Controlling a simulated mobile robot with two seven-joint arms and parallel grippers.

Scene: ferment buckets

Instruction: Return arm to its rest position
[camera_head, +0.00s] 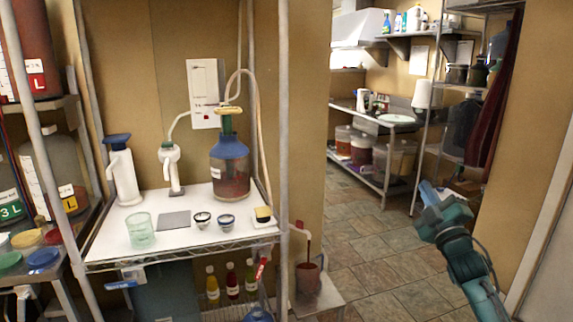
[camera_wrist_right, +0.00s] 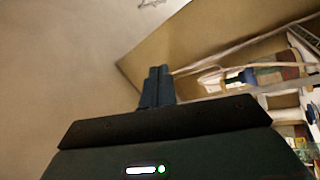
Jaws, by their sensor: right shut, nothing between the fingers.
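My right arm is raised at the right of the head view, and its right gripper (camera_head: 429,194) points up and to the left, in front of the tiled floor and apart from everything. In the right wrist view the two dark fingers of this gripper (camera_wrist_right: 157,87) stand side by side, shut, with nothing held. My left gripper is not in the head view.
At the left, a wire-shelf table (camera_head: 105,246) holds a glass jug with a blue top (camera_head: 229,168), a white pump bottle (camera_head: 123,175) and small bowls. Bottles (camera_head: 232,284) stand below. A doorway opens onto shelving (camera_head: 375,117) behind. Tiled floor (camera_head: 365,262) lies clear between.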

